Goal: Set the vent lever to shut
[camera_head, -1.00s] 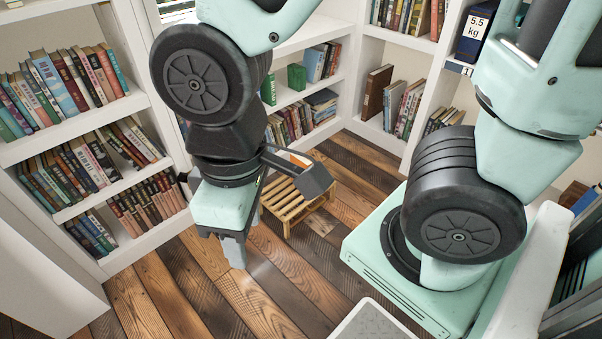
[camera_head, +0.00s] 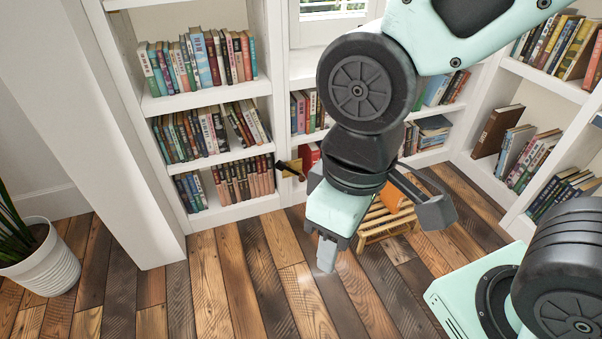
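A small lever with a black handle (camera_head: 283,167) and a brass-coloured plate (camera_head: 295,168) is at the right edge of the left bookcase, low down. It looks like the vent lever. Its handle points toward the upper left, and no marking for shut can be read. My gripper (camera_head: 327,256) hangs pointing down over the floor, in front of the lever and to its lower right in the picture. It is apart from the lever. The fingers show as one grey block from this side, so I cannot tell whether there is a gap.
The left bookcase (camera_head: 235,210) is full of books. A slatted wooden stool or crate (camera_head: 389,224) with something orange on it stands behind my gripper. A potted plant in a white pot (camera_head: 42,262) is at the far left. The plank floor (camera_head: 215,290) in front is clear.

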